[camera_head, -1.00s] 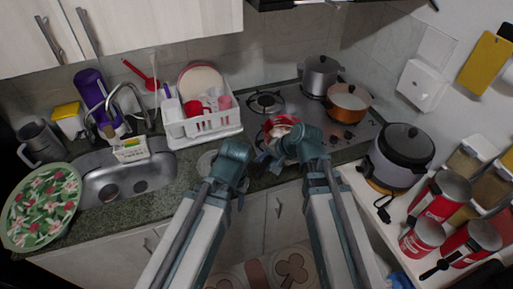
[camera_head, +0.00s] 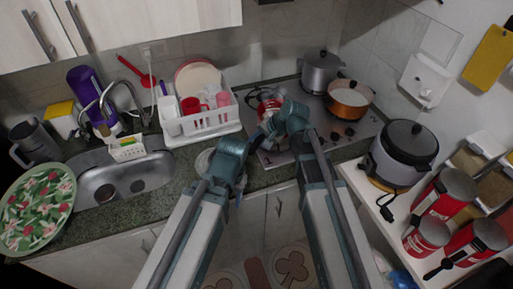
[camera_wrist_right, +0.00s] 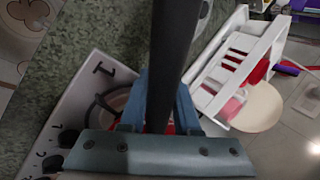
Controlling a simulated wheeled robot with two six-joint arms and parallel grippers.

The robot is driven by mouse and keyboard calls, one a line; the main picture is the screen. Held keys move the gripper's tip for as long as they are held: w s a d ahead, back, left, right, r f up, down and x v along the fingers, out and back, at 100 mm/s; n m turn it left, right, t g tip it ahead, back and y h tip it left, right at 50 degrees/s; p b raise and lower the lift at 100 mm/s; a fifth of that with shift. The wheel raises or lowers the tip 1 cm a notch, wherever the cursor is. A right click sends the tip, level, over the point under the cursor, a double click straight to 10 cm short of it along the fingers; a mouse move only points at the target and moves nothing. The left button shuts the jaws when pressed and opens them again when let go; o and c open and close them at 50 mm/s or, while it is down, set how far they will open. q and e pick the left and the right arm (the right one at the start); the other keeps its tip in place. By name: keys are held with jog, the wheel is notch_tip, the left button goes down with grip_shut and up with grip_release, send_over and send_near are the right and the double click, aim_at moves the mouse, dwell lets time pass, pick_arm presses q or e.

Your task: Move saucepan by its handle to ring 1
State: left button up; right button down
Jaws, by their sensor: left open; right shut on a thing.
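The saucepan (camera_head: 265,105) is small and red, partly hidden behind my right gripper in the head view. It shows over the back-left ring area of the hob (camera_head: 318,122); I cannot tell whether it touches. My right gripper (camera_head: 272,126) is shut on its handle, which shows as a thick black bar (camera_wrist_right: 175,60) in the right wrist view. A bit of red shows near the jaws there; most of the pan is hidden. My left gripper (camera_head: 234,152) is open and empty, low and left of the right one, near the counter's front; its fingertips are hard to make out.
A grey pot (camera_head: 320,74) and a copper pot (camera_head: 349,100) stand on the hob's right side. A white dish rack (camera_head: 205,124) stands left of the hob. A rice cooker (camera_head: 403,150) and red cans stand at right. The front-left hob area is partly hidden by my arms.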

notch_tip(320, 180, down, 3)
jog(key=shift+s+f+b, duration=0.1)
jog(key=shift+s+b, duration=0.05)
jog(key=shift+b, duration=1.1)
jog(key=c, duration=0.6)
grip_release()
jog(key=shift+p+v, duration=5.1)
jog(key=shift+v, duration=1.1)
